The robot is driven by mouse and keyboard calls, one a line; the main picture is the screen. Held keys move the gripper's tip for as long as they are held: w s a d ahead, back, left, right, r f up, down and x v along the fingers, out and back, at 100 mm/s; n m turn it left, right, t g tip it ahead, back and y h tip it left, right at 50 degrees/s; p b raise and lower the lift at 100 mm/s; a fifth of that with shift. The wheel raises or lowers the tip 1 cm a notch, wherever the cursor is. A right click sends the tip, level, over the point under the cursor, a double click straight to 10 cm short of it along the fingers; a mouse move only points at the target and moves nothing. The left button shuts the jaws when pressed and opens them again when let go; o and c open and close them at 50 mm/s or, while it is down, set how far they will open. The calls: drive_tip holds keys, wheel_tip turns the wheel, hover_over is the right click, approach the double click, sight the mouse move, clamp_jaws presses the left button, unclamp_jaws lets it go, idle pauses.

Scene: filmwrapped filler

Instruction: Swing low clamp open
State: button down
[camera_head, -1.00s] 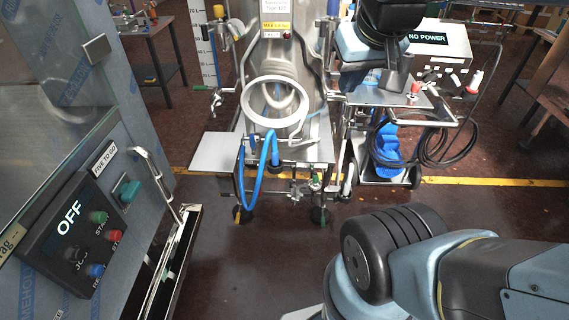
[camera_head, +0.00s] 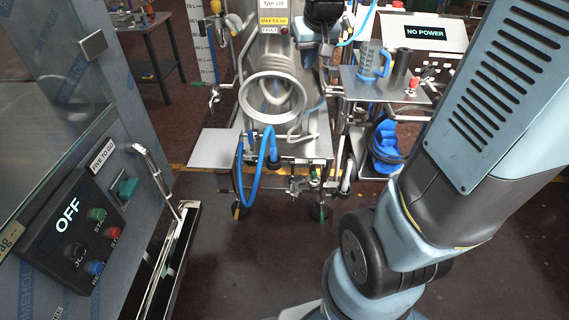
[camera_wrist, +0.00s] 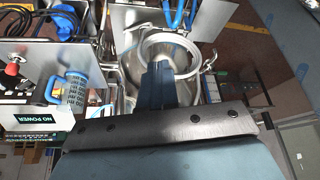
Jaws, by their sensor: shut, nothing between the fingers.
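Another small metal fitting (camera_head: 296,184) sits under the shelf. I cannot tell which is the low clamp, or whether it is open. My gripper (camera_wrist: 160,72) shows as dark blue fingers, shut and empty, in front of the ring in the wrist view. Contact with a clamp is not visible.
A cart (camera_head: 385,88) with a blue-handled jug (camera_head: 373,62) and a NO POWER box (camera_head: 425,35) stands at right. A control panel (camera_head: 75,230) reading OFF is at left. A blue hose (camera_head: 262,165) hangs at the front shelf.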

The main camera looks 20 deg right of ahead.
drive_tip(key=w+d+r+x, duration=0.1)
drive_tip(key=w+r+x, duration=0.15)
drive_tip(key=x, duration=1.25)
drive_tip(key=w+r+x, duration=0.1)
drive_tip(key=w+x, duration=0.3)
drive_tip(key=x, duration=1)
drive_tip(key=w+d+f+g, duration=0.1)
drive_tip(key=w+f, duration=0.3)
drive_tip(key=f, duration=1.6)
drive_tip(key=w+f, duration=0.3)
drive_tip(key=f, duration=1.7)
drive_tip(key=shift+s+d, duration=0.2)
drive_tip(key=shift+s, duration=1.75)
drive_tip(key=shift+s+a, duration=0.1)
drive_tip(key=shift+a, duration=0.1)
